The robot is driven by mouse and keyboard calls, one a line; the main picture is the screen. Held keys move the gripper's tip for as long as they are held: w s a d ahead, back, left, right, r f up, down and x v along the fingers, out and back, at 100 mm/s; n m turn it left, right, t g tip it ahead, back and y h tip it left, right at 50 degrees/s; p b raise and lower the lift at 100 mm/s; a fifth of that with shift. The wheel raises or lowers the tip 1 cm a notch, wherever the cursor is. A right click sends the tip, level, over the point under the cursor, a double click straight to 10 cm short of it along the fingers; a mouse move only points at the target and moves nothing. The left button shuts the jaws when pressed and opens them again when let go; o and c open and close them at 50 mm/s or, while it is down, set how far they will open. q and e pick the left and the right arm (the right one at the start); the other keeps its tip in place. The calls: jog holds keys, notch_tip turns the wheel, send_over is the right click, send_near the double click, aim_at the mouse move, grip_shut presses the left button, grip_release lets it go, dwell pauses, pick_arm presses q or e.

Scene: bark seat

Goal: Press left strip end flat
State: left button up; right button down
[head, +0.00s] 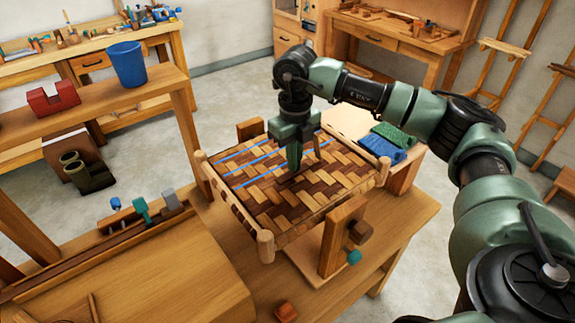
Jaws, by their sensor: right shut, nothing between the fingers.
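The woven bark seat (330,195) sits in its wooden frame on the workbench, patterned in light and dark brown strips. Several blue lines (245,165) cross its far left part. My right gripper (295,172) points straight down over the far middle of the weave. It is shut and empty, with its fingertips at or just above the surface; contact cannot be told. The gripper covers part of the weave behind it. Which strip end is the left one cannot be made out. My left gripper is not in view.
A wooden clamp block (342,235) stands at the seat's near right side. Tools (142,209) stand in a rack to the left. A blue bucket (127,64) sits on a shelf. The front right bench top is mostly clear.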

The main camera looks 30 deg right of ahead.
notch_tip(320, 180, up, 7)
jog(key=p, duration=0.4)
jog(key=shift+r, duration=0.2)
jog(key=shift+a+f, duration=0.1)
